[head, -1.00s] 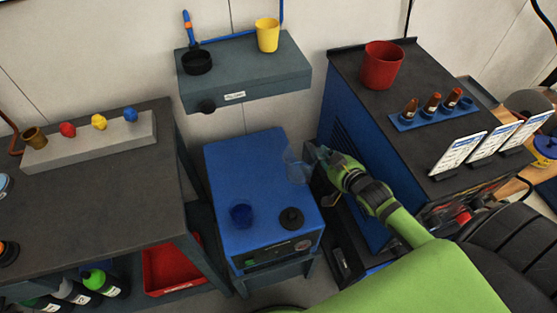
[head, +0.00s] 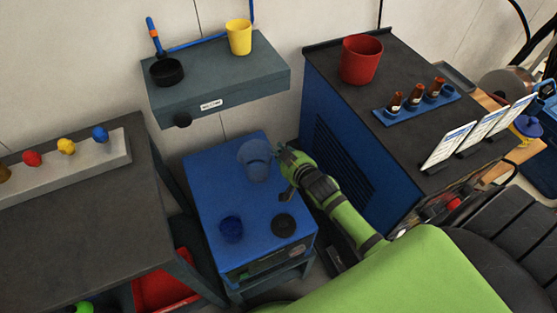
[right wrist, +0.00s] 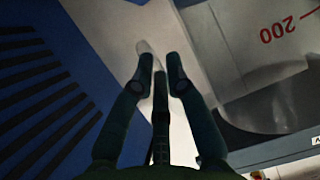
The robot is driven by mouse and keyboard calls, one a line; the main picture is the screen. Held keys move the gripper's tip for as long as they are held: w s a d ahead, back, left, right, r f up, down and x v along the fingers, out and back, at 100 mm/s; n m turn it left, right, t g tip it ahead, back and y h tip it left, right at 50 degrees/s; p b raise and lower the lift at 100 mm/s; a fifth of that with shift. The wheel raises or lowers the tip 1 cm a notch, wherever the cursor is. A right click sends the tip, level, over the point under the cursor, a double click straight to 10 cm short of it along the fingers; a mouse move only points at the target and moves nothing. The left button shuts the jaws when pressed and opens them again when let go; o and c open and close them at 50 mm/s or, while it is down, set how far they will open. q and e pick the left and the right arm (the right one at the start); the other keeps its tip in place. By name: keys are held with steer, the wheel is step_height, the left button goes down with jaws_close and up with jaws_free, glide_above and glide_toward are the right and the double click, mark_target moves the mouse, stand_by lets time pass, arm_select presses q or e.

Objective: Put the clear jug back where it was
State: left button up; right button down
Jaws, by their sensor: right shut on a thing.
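The clear jug (head: 257,160) is a see-through, faintly grey vessel, upright over the rear part of the blue cabinet's top (head: 210,178) in the head view. I cannot tell whether its base touches the top. My right gripper (head: 284,158) is at the jug's right side, shut on it. In the right wrist view the gripper's fingers (right wrist: 160,78) are close together, and the jug's wall (right wrist: 262,50) with a red "200" mark fills the right side. What exactly the fingers pinch is hard to make out. My left gripper is not in view.
A grey shelf (head: 245,85) hangs behind with a yellow cup (head: 239,37). A taller blue unit (head: 335,150) stands close to the right, a dark bench (head: 90,220) to the left.

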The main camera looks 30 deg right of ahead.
steer(key=shift+w+a+f, duration=0.25)
steer(key=shift+w+f, duration=0.05)
steer(key=shift+f, duration=1.85)
steer(key=shift+f+b, duration=0.2)
steer(key=shift+b, duration=0.15)
steer(key=c, duration=1.2)
jaws_free()
steer(key=shift+c, duration=0.2)
steer(key=shift+r, duration=0.15)
steer(key=shift+s+r, duration=0.1)
steer(key=shift+s, duration=0.15)
steer(key=p+v, duration=0.1)
steer(key=v, duration=1)
steer(key=shift+s+r, duration=0.15)
steer(key=shift+s, duration=0.15)
